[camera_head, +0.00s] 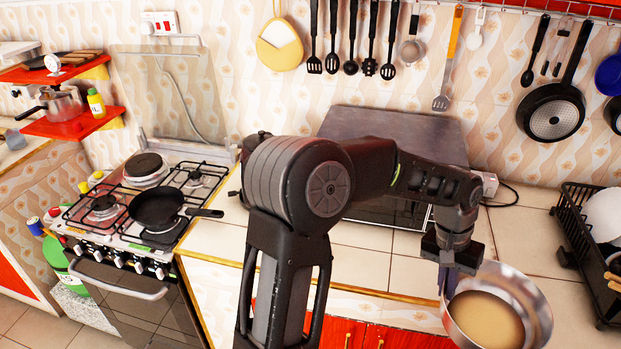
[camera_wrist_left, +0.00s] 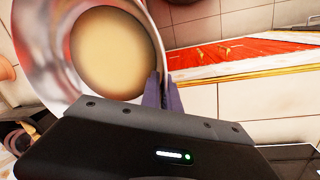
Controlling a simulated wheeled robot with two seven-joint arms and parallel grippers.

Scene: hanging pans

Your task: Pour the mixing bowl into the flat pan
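The mixing bowl (camera_head: 535,290) is a shiny metal bowl with a tan content, at the lower right of the head view. My left gripper (camera_head: 449,281) is shut on the bowl's left rim, and the bowl looks tilted a little toward the camera. In the left wrist view the bowl (camera_wrist_left: 45,50) fills the upper left, with my left gripper's fingers (camera_wrist_left: 163,92) at its rim. The flat pan (camera_head: 156,207) is black and sits on the stove, its handle pointing right. It is far left of the bowl. My right gripper is not in view.
The gas stove (camera_head: 133,240) stands at the left. A dark oven (camera_head: 400,130) sits on the tiled counter behind my left arm. A black dish rack (camera_head: 580,225) with plates is at the right. Utensils and a pan (camera_head: 551,112) hang on the wall. Counter between stove and oven is clear.

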